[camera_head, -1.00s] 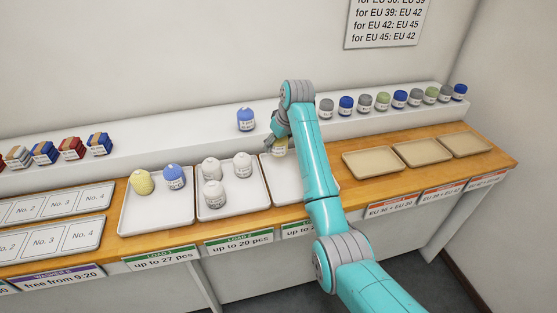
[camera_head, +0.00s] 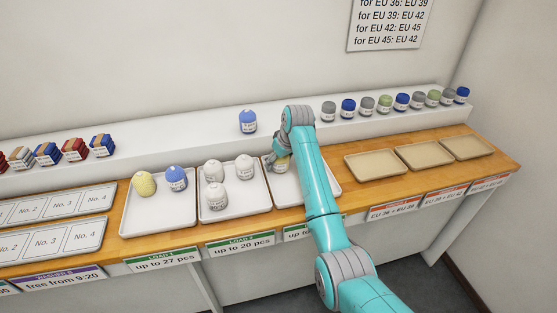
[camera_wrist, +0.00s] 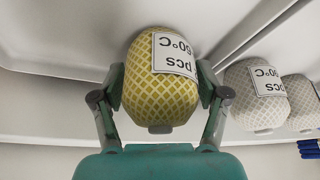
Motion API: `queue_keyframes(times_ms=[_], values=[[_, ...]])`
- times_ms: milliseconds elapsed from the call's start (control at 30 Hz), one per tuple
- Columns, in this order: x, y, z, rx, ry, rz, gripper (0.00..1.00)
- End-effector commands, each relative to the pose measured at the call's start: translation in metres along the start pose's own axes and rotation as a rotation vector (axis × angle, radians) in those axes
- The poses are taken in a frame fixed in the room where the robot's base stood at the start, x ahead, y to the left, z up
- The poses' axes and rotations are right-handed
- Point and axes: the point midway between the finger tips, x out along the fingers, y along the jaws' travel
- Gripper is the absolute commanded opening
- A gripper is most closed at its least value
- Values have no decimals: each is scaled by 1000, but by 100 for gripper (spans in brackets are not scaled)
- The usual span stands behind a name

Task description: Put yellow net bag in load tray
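The yellow net bag (camera_head: 282,164) is at the far part of the third load tray (camera_head: 288,190), a white tray right of the two other load trays. My gripper (camera_head: 275,160) is around it and partly hidden by my arm. In the wrist view the yellow net bag (camera_wrist: 160,85) has a white label and sits between both fingers of my gripper (camera_wrist: 160,88), which press its sides. I cannot tell whether its base touches the tray. Another yellow bag (camera_head: 145,184) stands in the first load tray (camera_head: 157,220).
A blue bag (camera_head: 175,178) is in the first load tray. White bags (camera_head: 244,167) stand in the second load tray (camera_head: 235,207), close by on the left. A lone blue bag (camera_head: 247,122) and a row of bags (camera_head: 367,106) stand on the shelf behind. Beige trays (camera_head: 375,165) on the right are empty.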

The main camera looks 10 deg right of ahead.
Motion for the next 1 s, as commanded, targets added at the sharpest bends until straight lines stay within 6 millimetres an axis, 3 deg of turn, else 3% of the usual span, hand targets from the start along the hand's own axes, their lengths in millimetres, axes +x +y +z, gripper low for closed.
queue_keyframes(times_ms=[467,1000], values=[[-9,0,-2,0,3,1,87],[-104,1,-2,1,3,1,87]])
